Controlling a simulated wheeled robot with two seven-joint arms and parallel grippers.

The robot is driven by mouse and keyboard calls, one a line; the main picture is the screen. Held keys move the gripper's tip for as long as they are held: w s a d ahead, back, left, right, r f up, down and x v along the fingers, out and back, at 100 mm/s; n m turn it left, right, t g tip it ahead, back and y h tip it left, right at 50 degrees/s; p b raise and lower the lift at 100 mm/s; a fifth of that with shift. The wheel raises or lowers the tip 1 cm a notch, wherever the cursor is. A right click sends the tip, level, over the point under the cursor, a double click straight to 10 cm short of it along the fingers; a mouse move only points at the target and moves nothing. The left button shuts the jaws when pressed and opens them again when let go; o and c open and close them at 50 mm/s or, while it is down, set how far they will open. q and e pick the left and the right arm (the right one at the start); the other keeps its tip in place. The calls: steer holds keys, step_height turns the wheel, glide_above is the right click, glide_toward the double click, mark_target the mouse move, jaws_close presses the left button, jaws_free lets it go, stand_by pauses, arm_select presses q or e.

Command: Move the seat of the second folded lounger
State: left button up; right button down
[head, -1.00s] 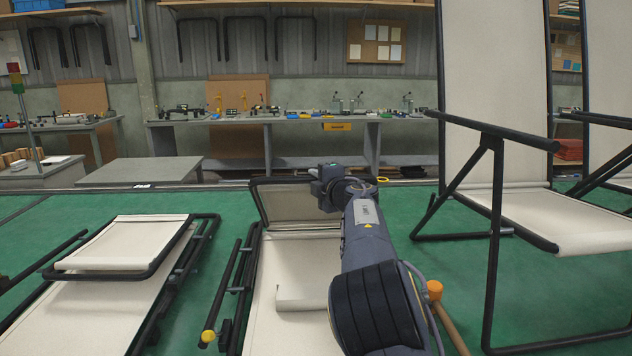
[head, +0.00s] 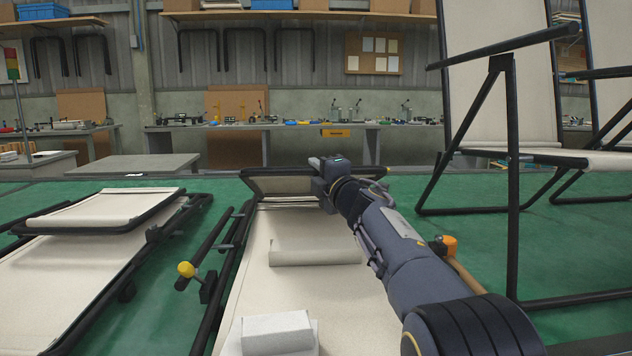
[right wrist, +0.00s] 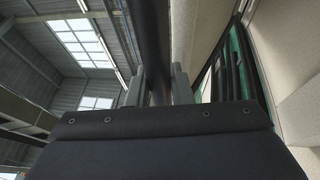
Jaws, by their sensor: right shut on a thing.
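The second folded lounger lies on the green floor in the middle of the head view, with a cream fabric bed (head: 250,265) and dark tube frame. Its seat (head: 285,186), a cream panel in a dark frame, is tilted up at the far end and shows as a thin strip. My right gripper (head: 325,168) is shut on the seat frame's dark tube. In the right wrist view the tube (right wrist: 148,40) runs between the two fingers (right wrist: 157,88). My arm hides the seat's right part. My left gripper is not in view.
Another folded lounger (head: 50,270) lies at left. An upright lounger (head: 505,100) stands at right. A cream roll (head: 315,257) and white block (head: 277,333) lie on the middle lounger. An orange-headed mallet (head: 446,246) is beside my arm. Workbenches (head: 350,128) line the back.

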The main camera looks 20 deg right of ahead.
steer(key=s+f+b, duration=0.1)
steer(key=f+b, duration=0.2)
steer(key=f, duration=0.1)
steer(key=s+f+b, duration=0.1)
steer(key=f+b, duration=0.2)
steer(key=f, duration=0.1)
steer(key=s+a+f+b, duration=0.1)
steer(key=f+b, duration=0.3)
steer(key=shift+s+f, duration=0.2)
steer(key=shift+s, duration=0.1)
steer(key=shift+s+f, duration=0.1)
steer(key=shift+f, duration=0.4)
steer(key=c, duration=1.3)
jaws_free()
steer(key=shift+r, duration=0.1)
steer(key=s, duration=0.6)
steer(key=shift+d+f, duration=0.3)
steer(key=shift+f, duration=0.05)
steer(key=shift+s+d+f, duration=0.15)
steer(key=shift+s+f, duration=0.15)
steer(key=shift+s, duration=0.5)
